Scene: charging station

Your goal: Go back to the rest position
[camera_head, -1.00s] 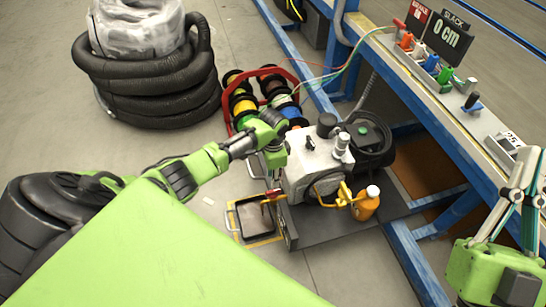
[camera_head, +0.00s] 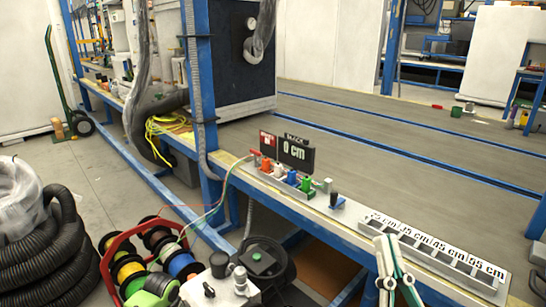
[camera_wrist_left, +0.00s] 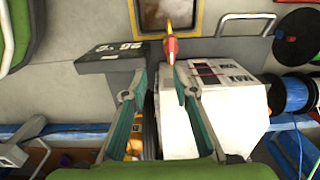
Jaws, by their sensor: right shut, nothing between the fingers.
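My right gripper (camera_head: 386,240) is at the lower right of the head view. Its two fingers point up with their tips together, in front of the workbench edge, and nothing shows between them. My left gripper (camera_wrist_left: 157,72) shows in the left wrist view, its fingertips apart with a gap between them. A red-tipped yellow lever (camera_wrist_left: 171,46) shows close by the right fingertip; I cannot tell if they touch. A white machine (camera_wrist_left: 225,115) is just right of the fingers, and the same machine shows at the bottom of the head view (camera_head: 222,292).
The workbench (camera_head: 345,232) runs diagonally, with colored connectors (camera_head: 291,177), a "0 cm" display (camera_head: 296,153) and a length-marked tray (camera_head: 436,250). Cable spools (camera_head: 180,264) in a red rack and a coiled black hose (camera_head: 62,245) stand on the floor at left. Floor shows between hose and bench.

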